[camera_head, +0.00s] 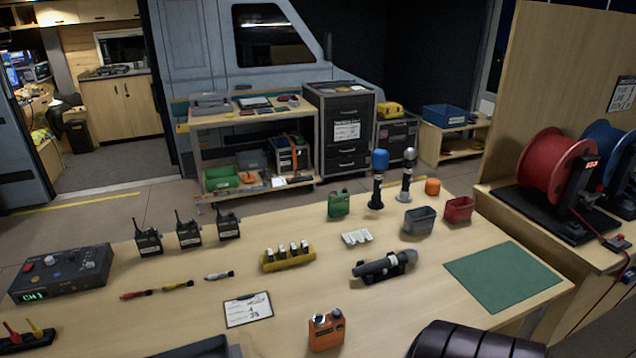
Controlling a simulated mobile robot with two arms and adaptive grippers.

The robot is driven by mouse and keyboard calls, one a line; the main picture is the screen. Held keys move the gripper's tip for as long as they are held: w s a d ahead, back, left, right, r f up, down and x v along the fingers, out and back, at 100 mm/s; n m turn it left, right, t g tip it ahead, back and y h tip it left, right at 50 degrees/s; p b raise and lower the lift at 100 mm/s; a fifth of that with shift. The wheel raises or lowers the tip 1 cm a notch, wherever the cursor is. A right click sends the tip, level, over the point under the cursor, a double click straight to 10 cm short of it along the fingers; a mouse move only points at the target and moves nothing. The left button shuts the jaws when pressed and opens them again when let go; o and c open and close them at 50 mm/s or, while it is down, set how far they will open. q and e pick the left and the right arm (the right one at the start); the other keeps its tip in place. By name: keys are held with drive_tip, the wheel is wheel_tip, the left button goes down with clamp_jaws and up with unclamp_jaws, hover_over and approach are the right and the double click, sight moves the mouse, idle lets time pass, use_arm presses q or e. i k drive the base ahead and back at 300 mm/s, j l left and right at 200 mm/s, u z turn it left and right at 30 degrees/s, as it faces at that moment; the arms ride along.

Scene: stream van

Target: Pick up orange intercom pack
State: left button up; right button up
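The orange intercom pack (326,332) stands on the light wood table near its front edge, at the bottom middle of the head view. It is a small boxy unit with dark and pale details on top. A similar green pack (339,204) stands farther back on the table. Neither of my grippers is in view, and nothing is touching the orange pack.
A clipboard (248,310) lies left of the orange pack. A dark microphone on a cradle (384,266) and a yellow battery holder (287,257) are behind it. A green mat (502,278) lies right. A dark ribbed shape (470,341), unidentified, is cut off at lower right.

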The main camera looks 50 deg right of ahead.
sight(323, 335)
drive_tip(key=i+z, duration=0.2)
drive_tip(key=z, duration=0.2)
drive_tip(key=i+j+z, duration=0.1)
drive_tip(key=z, duration=0.35)
drive_tip(key=i, duration=0.05)
